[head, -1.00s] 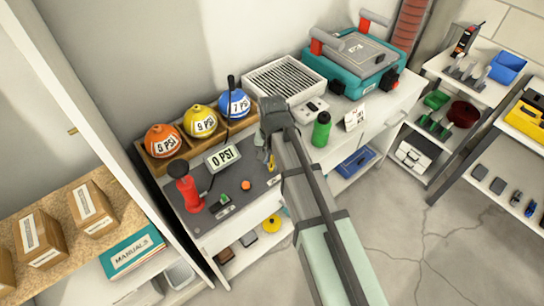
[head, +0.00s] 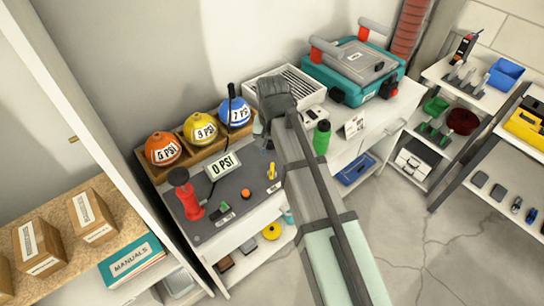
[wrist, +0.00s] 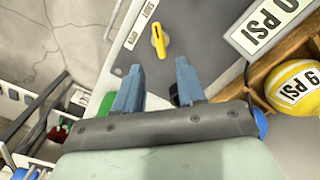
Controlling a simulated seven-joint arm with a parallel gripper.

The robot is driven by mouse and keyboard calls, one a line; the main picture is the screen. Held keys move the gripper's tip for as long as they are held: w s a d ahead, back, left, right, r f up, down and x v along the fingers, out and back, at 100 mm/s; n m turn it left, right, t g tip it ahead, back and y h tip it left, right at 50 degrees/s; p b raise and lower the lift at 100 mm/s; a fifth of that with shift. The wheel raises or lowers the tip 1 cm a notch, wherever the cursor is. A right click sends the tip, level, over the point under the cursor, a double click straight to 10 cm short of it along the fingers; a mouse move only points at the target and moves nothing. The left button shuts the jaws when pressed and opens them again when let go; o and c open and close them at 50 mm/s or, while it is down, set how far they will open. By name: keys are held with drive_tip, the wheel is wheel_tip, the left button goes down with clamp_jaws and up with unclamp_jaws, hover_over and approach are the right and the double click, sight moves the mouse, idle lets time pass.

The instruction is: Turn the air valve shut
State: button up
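The air valve is a small yellow lever (head: 271,171) at the right end of the dark grey panel. It also shows in the wrist view (wrist: 158,40), beyond my fingertips, its long axis pointing roughly up and down the picture. The lever lies ahead of the gap, apart from the fingers. In the head view my gripper is above and behind the valve, its fingers mostly hidden by my arm.
A gauge sign reading 0 PSI (head: 222,164) stands on the panel. Orange (head: 163,149), yellow (head: 200,128) and blue (head: 236,113) PSI balls sit behind it in a wooden rack. A red pump (head: 185,194) stands left, a green bottle (head: 321,137) right of my arm.

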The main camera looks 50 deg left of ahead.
drive_tip(key=shift+r, duration=2.85)
drive_tip(key=w+d+f+m+g+h, duration=0.1)
drive_tip(key=w+d+f+m, duration=0.1)
drive_tip(key=w+d+f, duration=0.8)
drive_tip(key=w+d+f+m+g+h, duration=0.1)
drive_tip(key=w+d+f, duration=0.4)
drive_tip(key=d+f, duration=0.95)
drive_tip(key=s+d+f+m+g, duration=0.1)
drive_tip(key=d+f+m+g, duration=0.1)
drive_tip(key=d+f, duration=1.3)
drive_tip(key=s+d+f+m+g, duration=0.1)
drive_tip(key=s+d+f, duration=0.3)
drive_tip(key=s+d, duration=0.3)
drive_tip(key=s+d+f+m+g+y, duration=0.1)
drive_tip(key=s+d+f, duration=0.3)
drive_tip(key=s+d, duration=0.3)
drive_tip(key=s+d+f+m+y, duration=0.1)
drive_tip(key=s+d+f, duration=0.3)
drive_tip(key=s+d, duration=0.3)
drive_tip(key=shift+d+f+m+g, duration=0.25)
drive_tip(key=shift+d+m+g, duration=0.15)
drive_tip(key=shift+d, duration=0.55)
